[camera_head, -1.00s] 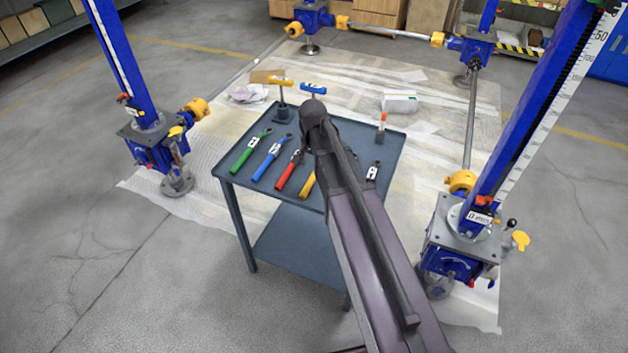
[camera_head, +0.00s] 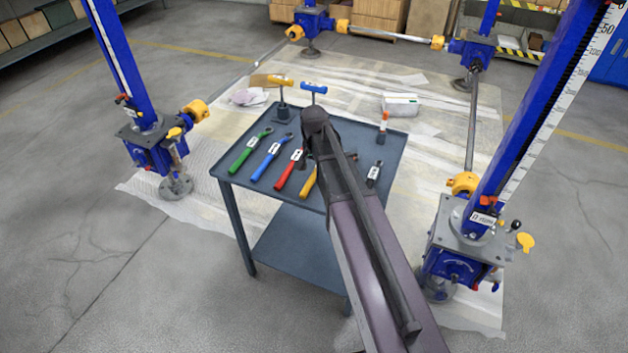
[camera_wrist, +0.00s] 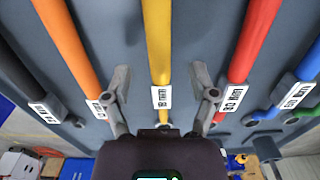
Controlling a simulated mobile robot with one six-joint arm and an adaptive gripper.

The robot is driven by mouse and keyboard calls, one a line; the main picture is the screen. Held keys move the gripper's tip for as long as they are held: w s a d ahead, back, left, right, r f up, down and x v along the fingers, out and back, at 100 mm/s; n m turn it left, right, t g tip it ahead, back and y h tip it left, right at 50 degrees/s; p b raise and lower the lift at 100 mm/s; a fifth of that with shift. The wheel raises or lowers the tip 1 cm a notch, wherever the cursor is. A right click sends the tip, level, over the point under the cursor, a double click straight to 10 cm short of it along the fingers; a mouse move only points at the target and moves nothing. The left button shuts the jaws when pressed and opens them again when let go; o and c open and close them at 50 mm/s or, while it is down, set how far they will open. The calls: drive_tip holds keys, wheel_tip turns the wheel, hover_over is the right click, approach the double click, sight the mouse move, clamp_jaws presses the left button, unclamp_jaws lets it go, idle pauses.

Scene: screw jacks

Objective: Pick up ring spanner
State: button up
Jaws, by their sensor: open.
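Several ring spanners with coloured handles lie side by side on the cart top. In the head view they are green (camera_head: 249,152), blue (camera_head: 271,160), red (camera_head: 291,170), yellow (camera_head: 309,182) and black (camera_head: 374,174). My arm covers part of the yellow one. In the wrist view, my gripper (camera_wrist: 160,80) is open, its two fingers on either side of the yellow spanner (camera_wrist: 158,45). An orange spanner (camera_wrist: 68,42) lies beyond the left finger and the red one (camera_wrist: 252,40) beyond the right. Nothing is held. I cannot tell the gap between fingertips and cart top.
The grey cart (camera_head: 235,180) also carries two T-handled tools, yellow (camera_head: 281,82) and blue (camera_head: 313,88), and a small orange-capped item (camera_head: 383,124).

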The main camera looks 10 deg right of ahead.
drive_tip(key=shift+f+b, duration=0.95)
drive_tip(key=shift+f, duration=0.3)
clamp_jaws()
